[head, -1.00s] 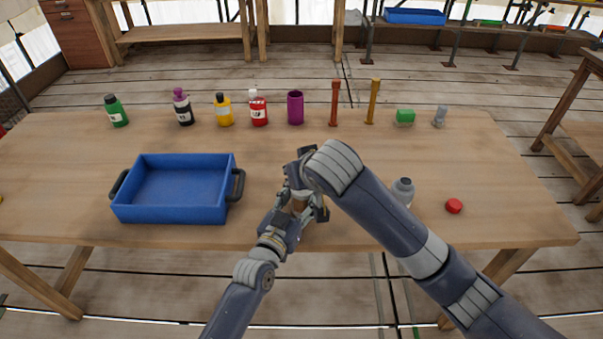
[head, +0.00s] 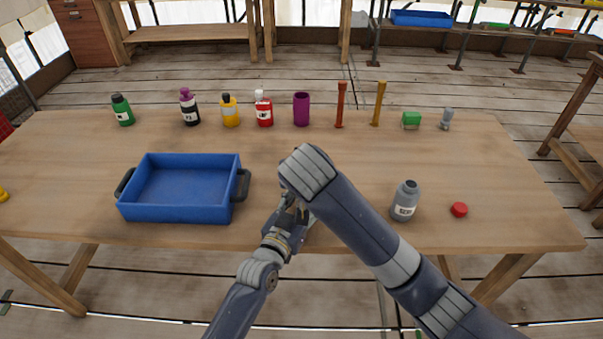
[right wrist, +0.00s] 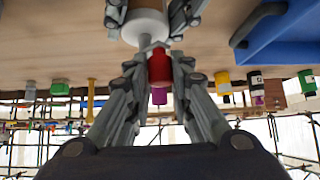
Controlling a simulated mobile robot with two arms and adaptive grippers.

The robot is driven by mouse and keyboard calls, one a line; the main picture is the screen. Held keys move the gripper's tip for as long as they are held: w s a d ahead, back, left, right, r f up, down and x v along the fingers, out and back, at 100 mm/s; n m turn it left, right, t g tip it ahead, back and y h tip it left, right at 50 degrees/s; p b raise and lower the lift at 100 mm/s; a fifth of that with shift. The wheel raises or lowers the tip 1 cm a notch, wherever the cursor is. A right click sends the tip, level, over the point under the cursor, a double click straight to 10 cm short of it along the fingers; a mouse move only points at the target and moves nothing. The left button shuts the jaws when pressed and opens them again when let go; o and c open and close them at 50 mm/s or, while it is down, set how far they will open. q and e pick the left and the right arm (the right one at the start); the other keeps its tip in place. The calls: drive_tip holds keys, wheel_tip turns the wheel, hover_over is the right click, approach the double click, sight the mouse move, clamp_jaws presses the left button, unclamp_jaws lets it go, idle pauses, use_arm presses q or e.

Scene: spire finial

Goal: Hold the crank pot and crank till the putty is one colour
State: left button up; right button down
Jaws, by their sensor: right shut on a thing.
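The crank pot (right wrist: 145,27) shows as a pale round body at the top of the right wrist view, with the fingers of my left gripper (right wrist: 150,15) on both sides of it. In the head view my left gripper (head: 291,213) is at the table's front edge, right of the blue tray. My right gripper (right wrist: 158,68) is shut on the red crank knob (right wrist: 160,66), beside the pot. In the head view my right forearm and wrist hide the pot, the crank and my right fingers. The putty inside cannot be seen.
A blue tray (head: 126,207) stands left of my grippers. Along the back stand several bottles, a purple cup (head: 301,109), two upright rods and a green block (head: 411,120). The table's middle is clear.

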drive_tip(key=c, duration=1.4)
unclamp_jaws()
drive_tip(key=shift+w+f, duration=0.1)
drive_tip(key=shift+f, duration=0.1)
drive_tip(key=shift+c, duration=0.2)
drive_tip(key=shift+r, duration=0.15)
drive_tip(key=v, duration=0.7)
drive_tip(key=shift+d+r, duration=0.1)
